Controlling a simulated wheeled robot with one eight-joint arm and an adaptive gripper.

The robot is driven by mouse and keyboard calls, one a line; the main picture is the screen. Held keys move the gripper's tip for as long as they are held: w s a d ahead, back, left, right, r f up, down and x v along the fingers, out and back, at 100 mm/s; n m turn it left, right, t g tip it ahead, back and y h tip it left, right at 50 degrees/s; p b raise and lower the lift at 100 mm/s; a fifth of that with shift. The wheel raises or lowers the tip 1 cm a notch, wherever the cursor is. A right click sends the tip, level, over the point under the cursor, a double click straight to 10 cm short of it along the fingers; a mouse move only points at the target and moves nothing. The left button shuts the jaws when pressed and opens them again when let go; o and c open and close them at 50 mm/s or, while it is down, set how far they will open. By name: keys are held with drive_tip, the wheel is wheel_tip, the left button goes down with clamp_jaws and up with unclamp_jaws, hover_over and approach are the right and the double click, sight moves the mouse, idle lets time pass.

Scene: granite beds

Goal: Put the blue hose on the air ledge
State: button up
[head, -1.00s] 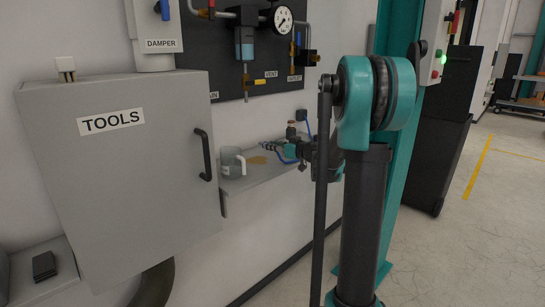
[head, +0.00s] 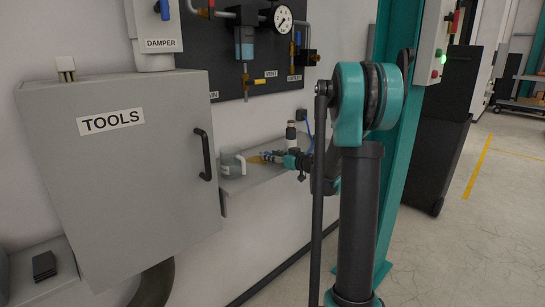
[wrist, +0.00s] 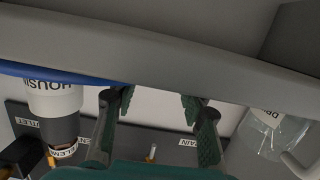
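My gripper (head: 270,157) is over the wall ledge (head: 238,184) in the head view, low and pointing left toward a grey mug (head: 232,164). In the wrist view, which looks upside down, its two teal fingers (wrist: 160,105) stand apart, with bare wall visible between them. A strip of the blue hose (wrist: 55,75) runs in from the left edge, along the grey ledge surface (wrist: 160,45), and ends from view near the left finger. In the head view, a short blue piece (head: 307,136) shows by the wall behind my arm. The rest of the hose is hidden.
A white container (wrist: 55,100) marked "HOUSIN" with a dark end stands left in the wrist view. A clear, labelled vessel (wrist: 268,130) is at right. The TOOLS cabinet (head: 125,180) stands left of the ledge. The gauge panel (head: 250,60) is above it.

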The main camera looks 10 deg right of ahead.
drive_tip(key=shift+r, duration=0.15)
drive_tip(key=v, duration=1.2)
drive_tip(key=s+a+f+m+g+h, duration=0.25)
drive_tip(key=s+a+f+g, duration=0.5)
drive_tip(key=s+f, duration=0.6)
drive_tip(key=s+d+f+m+h, duration=0.2)
drive_tip(key=s+f+h, duration=0.1)
drive_tip(key=s, duration=0.6)
drive_tip(key=s+d+f+m+g+h, duration=0.1)
drive_tip(key=s+f+h, duration=0.3)
drive_tip(key=s, duration=0.5)
drive_tip(key=shift+s+d+f+m, duration=0.3)
drive_tip(key=shift+d+f+m, duration=0.4)
drive_tip(key=shift+d+m, duration=0.15)
drive_tip(key=shift+w+g, duration=0.1)
drive_tip(key=shift+g, duration=0.15)
